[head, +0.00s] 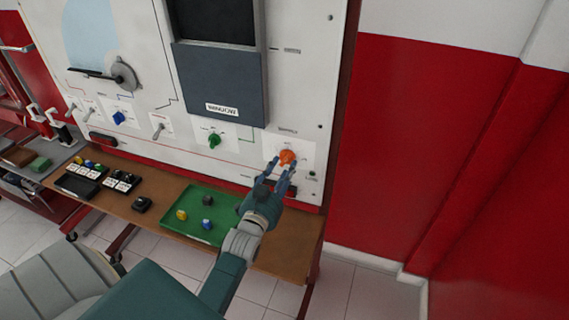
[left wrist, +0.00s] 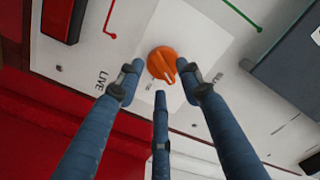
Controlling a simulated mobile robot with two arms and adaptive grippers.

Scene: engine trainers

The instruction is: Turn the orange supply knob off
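The orange supply knob (head: 287,157) is on a white plate at the lower right of the trainer panel. In the left wrist view the knob (left wrist: 162,64) shows a small pale mark on its lower right side, and the word LIVE is printed beside it. My left gripper (head: 277,172) is in front of the knob, pointing at it. In the left wrist view its three blue fingers (left wrist: 160,82) are spread, with the tips around the knob's near side. The right fingertip overlaps the knob's edge; I cannot tell whether it touches. My right gripper is not in view.
A green knob (head: 214,140) and a blue knob (head: 119,117) are further left on the panel. Below, a wooden shelf (head: 160,195) carries a green tray (head: 165,222) with small coloured knobs, and several black blocks. A red wall (head: 430,150) stands at right.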

